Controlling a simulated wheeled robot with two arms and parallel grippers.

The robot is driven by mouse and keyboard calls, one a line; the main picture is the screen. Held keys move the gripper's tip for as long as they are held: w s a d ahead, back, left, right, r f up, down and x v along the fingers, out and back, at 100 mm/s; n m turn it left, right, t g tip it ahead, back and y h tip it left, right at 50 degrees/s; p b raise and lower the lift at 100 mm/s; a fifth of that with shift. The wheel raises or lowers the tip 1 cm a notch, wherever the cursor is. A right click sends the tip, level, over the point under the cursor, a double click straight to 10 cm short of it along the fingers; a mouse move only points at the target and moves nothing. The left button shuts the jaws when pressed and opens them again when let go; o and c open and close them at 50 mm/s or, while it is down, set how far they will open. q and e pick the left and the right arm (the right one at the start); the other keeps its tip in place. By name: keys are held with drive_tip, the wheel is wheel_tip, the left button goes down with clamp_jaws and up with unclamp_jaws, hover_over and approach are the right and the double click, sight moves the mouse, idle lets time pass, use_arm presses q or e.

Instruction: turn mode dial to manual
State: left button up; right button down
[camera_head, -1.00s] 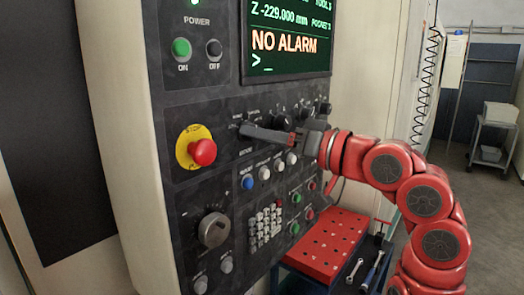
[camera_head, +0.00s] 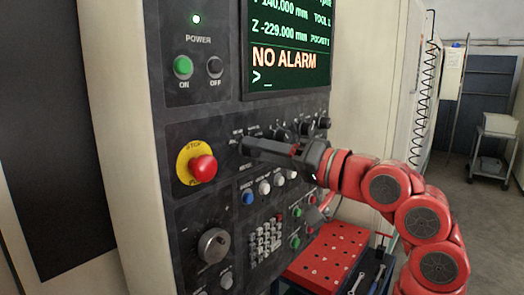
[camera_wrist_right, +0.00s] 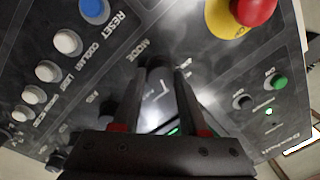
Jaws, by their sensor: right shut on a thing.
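The mode dial (camera_wrist_right: 158,66) is a dark knob below the MODE lettering in the right wrist view, seen upside down. My right gripper (camera_wrist_right: 157,82) has its two dark fingers on either side of the dial and is shut on it. In the head view my right gripper (camera_head: 246,146) reaches in from the right, its fingertips at the panel. The fingers hide most of the dial there, and its pointer position cannot be read. My left gripper is not in view.
A red emergency stop button (camera_head: 203,168) on a yellow plate sits left of the fingertips. Other dark knobs (camera_head: 305,128) lie to the right, and a row of push buttons (camera_head: 264,187) below. A red perforated tray (camera_head: 325,258) stands under the panel.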

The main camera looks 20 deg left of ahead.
drive_tip(key=shift+c, duration=2.2)
unclamp_jaws()
drive_tip(key=b+v, duration=0.3)
drive_tip(key=v, duration=1.4)
drive_tip(key=shift+d, duration=0.25)
